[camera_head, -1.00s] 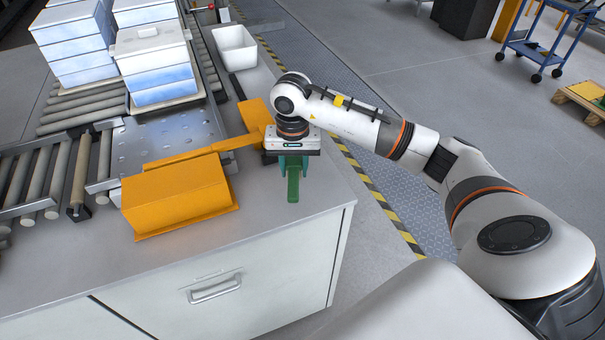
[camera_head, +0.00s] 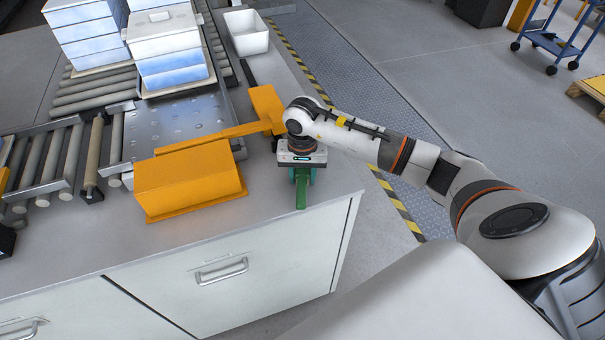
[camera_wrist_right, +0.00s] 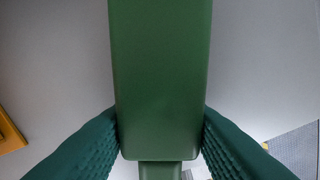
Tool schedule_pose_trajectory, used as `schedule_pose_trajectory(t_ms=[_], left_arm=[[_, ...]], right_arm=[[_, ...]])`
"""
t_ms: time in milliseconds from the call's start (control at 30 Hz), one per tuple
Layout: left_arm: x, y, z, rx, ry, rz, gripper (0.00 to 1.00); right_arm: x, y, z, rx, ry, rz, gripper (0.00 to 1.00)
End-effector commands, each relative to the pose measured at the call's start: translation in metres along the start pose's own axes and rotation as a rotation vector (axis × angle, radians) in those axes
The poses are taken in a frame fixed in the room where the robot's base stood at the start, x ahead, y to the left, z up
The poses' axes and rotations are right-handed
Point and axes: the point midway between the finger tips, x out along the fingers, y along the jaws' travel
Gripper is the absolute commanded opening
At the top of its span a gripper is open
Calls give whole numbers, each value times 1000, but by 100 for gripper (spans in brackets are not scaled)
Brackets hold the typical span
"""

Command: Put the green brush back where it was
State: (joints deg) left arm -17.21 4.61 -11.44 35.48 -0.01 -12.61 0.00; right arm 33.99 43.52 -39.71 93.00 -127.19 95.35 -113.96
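The green brush (camera_head: 301,192) is at my right gripper (camera_head: 302,174), over the grey worktop near its right front corner. In the right wrist view the green brush (camera_wrist_right: 160,80) fills the middle as a plain dark green block. The two teal ridged fingers of my right gripper (camera_wrist_right: 160,138) press against its two sides, so the gripper is shut on it. I cannot tell whether the brush touches the worktop. Its bristles are not distinguishable. My left gripper is not seen.
An orange box (camera_head: 190,182) with an orange bar (camera_head: 215,136) behind it lies left of my right gripper. A white bin (camera_head: 246,34) and stacked blue-white boxes (camera_head: 172,65) stand farther back. The worktop (camera_head: 260,215) is clear in front of the brush.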

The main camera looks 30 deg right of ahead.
Motion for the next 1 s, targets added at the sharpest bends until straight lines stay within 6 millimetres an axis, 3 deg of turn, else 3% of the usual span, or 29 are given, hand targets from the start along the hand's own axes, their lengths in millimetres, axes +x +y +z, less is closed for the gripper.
schedule_pose_trajectory(t_ms=[33, 100, 533, 1000], left_arm=[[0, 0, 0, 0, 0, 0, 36], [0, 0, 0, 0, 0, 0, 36], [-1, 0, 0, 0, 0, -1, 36], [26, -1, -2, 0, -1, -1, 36]], right_arm=[[-1, 0, 0, 0, 0, 0, 47], [0, 0, 0, 0, 0, 0, 58], [-9, 0, 1, 0, -3, 1, 58], [-103, 0, 1, 1, -4, 1, 58]])
